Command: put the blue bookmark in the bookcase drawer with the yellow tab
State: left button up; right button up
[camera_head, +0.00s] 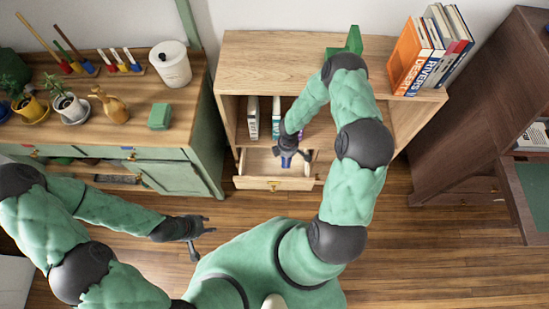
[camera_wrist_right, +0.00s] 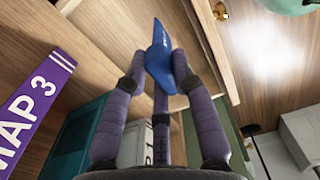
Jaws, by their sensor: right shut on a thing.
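The blue bookmark (camera_wrist_right: 157,48) is pinched between the fingertips of my right gripper (camera_wrist_right: 160,75) in the right wrist view. In the head view my right gripper (camera_head: 288,155) is over the open bookcase drawer (camera_head: 252,163), and the blue bookmark (camera_head: 286,162) shows below its fingers. I cannot tell whether the bookmark touches the drawer floor. A small brass-coloured fitting (camera_head: 273,184) is on the drawer front; I cannot make out a yellow tab for certain. My left gripper (camera_head: 206,232) is open and empty over the wooden floor, left of the drawer.
The bookcase (camera_head: 270,60) holds books on its shelf and leaning books (camera_head: 430,50) on top. A purple book (camera_wrist_right: 30,112) shows close by in the wrist view. A green cabinet (camera_head: 170,178) stands left, a dark desk (camera_head: 480,110) right. Floor before the drawer is clear.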

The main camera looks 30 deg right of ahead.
jog(key=w+a+f+b, duration=0.2)
jog(key=w+f, duration=0.4)
jog(key=f, duration=0.3)
jog(key=shift+w+a+f+b, duration=0.2)
jog(key=shift+f+b, duration=0.2)
jog(key=shift+b, duration=0.4)
jog(key=shift+f, duration=0.1)
jog(key=shift+f, duration=0.1)
jog(key=o, duration=0.9)
jog(key=shift+r, duration=0.2)
